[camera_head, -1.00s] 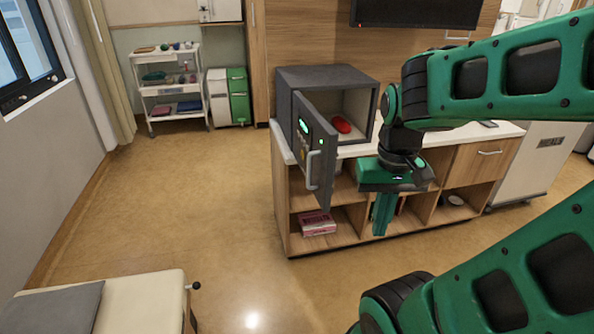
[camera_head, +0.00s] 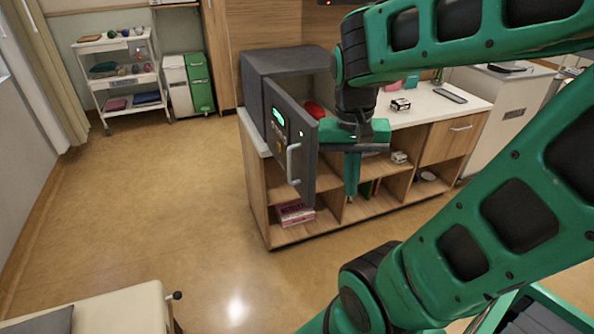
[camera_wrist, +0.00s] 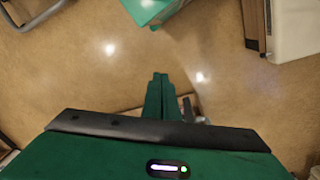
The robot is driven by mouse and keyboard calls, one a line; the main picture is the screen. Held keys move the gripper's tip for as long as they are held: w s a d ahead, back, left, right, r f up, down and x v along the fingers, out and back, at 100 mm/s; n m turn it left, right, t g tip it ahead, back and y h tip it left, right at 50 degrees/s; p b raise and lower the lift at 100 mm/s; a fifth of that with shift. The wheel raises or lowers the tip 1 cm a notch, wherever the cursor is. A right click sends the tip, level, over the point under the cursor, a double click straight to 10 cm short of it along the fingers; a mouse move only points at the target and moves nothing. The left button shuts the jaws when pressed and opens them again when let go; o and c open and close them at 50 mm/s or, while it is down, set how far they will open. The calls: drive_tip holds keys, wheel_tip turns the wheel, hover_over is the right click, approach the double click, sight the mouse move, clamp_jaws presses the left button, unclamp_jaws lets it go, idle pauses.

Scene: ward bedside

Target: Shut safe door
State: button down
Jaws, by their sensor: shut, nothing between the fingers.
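The dark grey safe (camera_head: 285,62) stands on the left end of the wooden cabinet. Its door (camera_head: 303,150) is swung open toward the front, with a silver handle and a green-lit keypad on its face. A red object (camera_head: 314,109) shows inside, partly behind the door. My gripper (camera_head: 351,197) is shut and empty, pointing down just right of the door's free edge, in front of the cabinet. Whether it touches the door I cannot tell. In the wrist view my closed fingers (camera_wrist: 159,78) point over the floor; the safe is not seen there.
The cabinet top (camera_head: 440,108) holds a small box (camera_head: 400,104) and a dark remote-like item (camera_head: 450,95) right of the safe. A pink box (camera_head: 295,213) lies on a lower shelf. A bed corner (camera_head: 95,312) is at lower left. The floor left of the cabinet is clear.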

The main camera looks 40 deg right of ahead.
sight(298, 158)
drive_tip(key=w+a+m+h, duration=0.2)
drive_tip(key=w+a+m, duration=0.3)
drive_tip(key=w, duration=0.5)
drive_tip(key=w+a+m+h, duration=0.1)
drive_tip(key=w+a+m, duration=0.2)
drive_tip(key=w+m, duration=0.55)
drive_tip(key=d+f+n, duration=0.1)
drive_tip(key=d+f, duration=0.7)
drive_tip(key=shift+n, duration=0.35)
drive_tip(key=shift+s, duration=0.1)
